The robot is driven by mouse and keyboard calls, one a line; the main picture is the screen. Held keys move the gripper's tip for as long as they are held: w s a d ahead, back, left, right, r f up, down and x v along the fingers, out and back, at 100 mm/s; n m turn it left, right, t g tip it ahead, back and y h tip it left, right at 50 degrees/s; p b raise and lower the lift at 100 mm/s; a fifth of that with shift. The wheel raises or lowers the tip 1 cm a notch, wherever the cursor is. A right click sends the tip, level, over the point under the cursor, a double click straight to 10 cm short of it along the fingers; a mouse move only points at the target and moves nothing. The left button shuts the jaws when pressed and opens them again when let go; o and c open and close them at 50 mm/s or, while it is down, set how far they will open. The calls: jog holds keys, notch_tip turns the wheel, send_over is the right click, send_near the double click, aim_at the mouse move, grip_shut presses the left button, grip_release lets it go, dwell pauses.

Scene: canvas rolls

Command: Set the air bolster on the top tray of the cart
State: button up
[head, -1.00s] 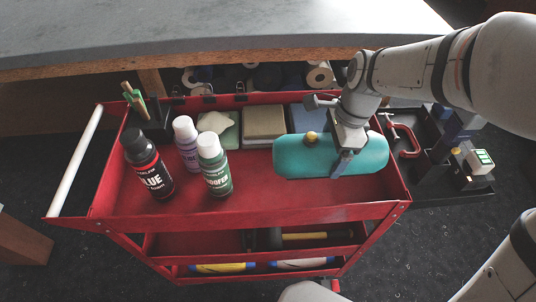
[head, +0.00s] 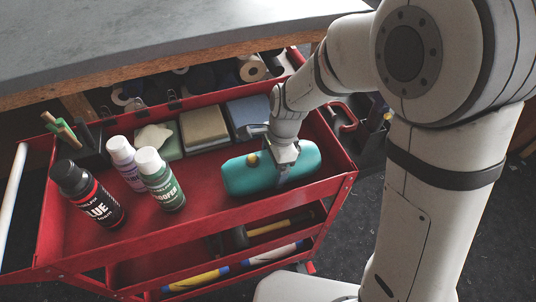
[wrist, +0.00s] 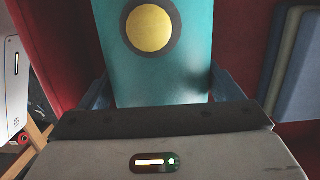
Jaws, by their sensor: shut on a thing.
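The air bolster (head: 243,176) is a teal rounded cylinder with a yellow round cap. It lies at the right end of the red cart's top tray (head: 215,207), and looks to be down on the tray floor, though its underside is hidden. My gripper (head: 283,172) comes down over its right part and is shut on it. In the wrist view the teal bolster (wrist: 188,75) fills the space between the two fingers (wrist: 165,90), with its yellow cap near the top.
The tray also holds a black glue bottle (head: 92,195), a purple-labelled bottle (head: 125,162), a green-labelled bottle (head: 160,180) and folded pads (head: 204,127) along the back. A grey bench top (head: 150,40) overhangs behind. Lower shelves hold a hammer (head: 265,229) and tubes (head: 195,280).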

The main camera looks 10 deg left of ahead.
jog(key=o, duration=1.1)
jog(key=r, duration=0.4)
jog(key=d+r, duration=0.1)
jog(key=r, duration=0.3)
jog(key=w+r, duration=0.1)
jog(key=r, duration=0.3)
jog(key=shift+d, duration=0.3)
